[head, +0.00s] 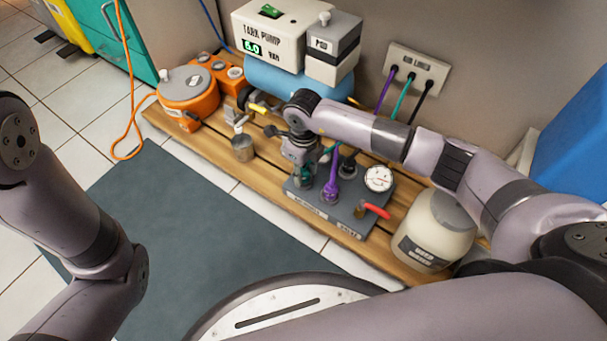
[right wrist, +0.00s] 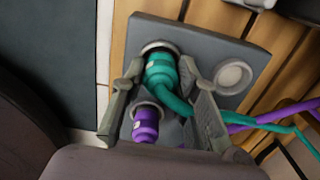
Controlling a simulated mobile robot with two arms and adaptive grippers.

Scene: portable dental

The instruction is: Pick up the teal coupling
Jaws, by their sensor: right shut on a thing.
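The teal coupling (right wrist: 160,72) sits at a round port on the grey manifold block, with its teal hose trailing to the right in the right wrist view. My right gripper (right wrist: 161,68) has one finger on each side of it and is shut on it. In the head view, my right gripper (head: 303,168) is over the left part of the grey block (head: 348,218) and partly hides the coupling. Whether the coupling is still seated in the port is hard to tell. My left arm shows at the left, but its gripper is out of view.
A purple coupling (right wrist: 146,125) stands close beside the teal one. The block also carries a gauge (head: 378,178) and a red lever (head: 376,210). A cream jar (head: 436,232) stands right, a metal cup (head: 243,149) left. The dark mat (head: 190,230) is clear.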

